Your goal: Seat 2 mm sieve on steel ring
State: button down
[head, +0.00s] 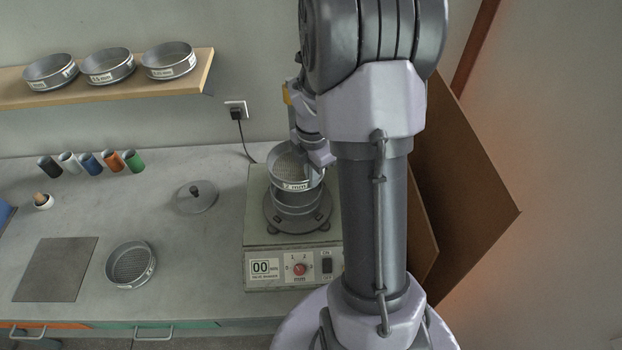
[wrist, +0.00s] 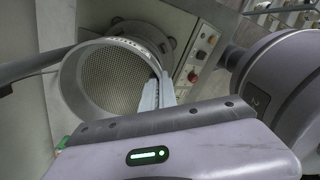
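The 2 mm sieve (head: 292,176), a metal ring with mesh and a "2 mm" label, is at the shaker in the head view, above the steel ring (head: 297,203) on the shaker's round plate. In the wrist view the sieve (wrist: 110,82) fills the left middle, its mesh visible. My gripper (head: 318,153) is at the sieve's right rim. One pale finger (wrist: 150,95) lies against the inside of the wall, so it appears shut on the rim. The sieve looks slightly tilted; I cannot tell whether it touches the ring.
The shaker (head: 255,225) has a control panel in front. A lid (head: 195,200), a loose sieve (head: 130,266) and a dark mat (head: 55,270) lie to the left. Three sieves sit on a wall shelf (head: 110,92). Brown boards (head: 465,190) stand at right.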

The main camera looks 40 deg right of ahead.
jog(key=shift+w+a+f+b, duration=0.15)
jog(key=shift+a+f+b, duration=0.05)
jog(key=shift+f+b, duration=0.4)
notch_tip(320, 180, down, 4)
jog(key=b, duration=0.3)
jog(key=shift+r, duration=0.25)
jog(key=shift+d+f+b, duration=0.1)
jog(key=shift+f+b, duration=0.2)
jog(key=shift+f, duration=0.15)
jog(key=shift+f, duration=0.6)
jog(key=c, duration=1.6)
grip_release()
notch_tip(320, 180, up, 18)
jog(key=p, duration=0.4)
jog(key=shift+f, duration=0.25)
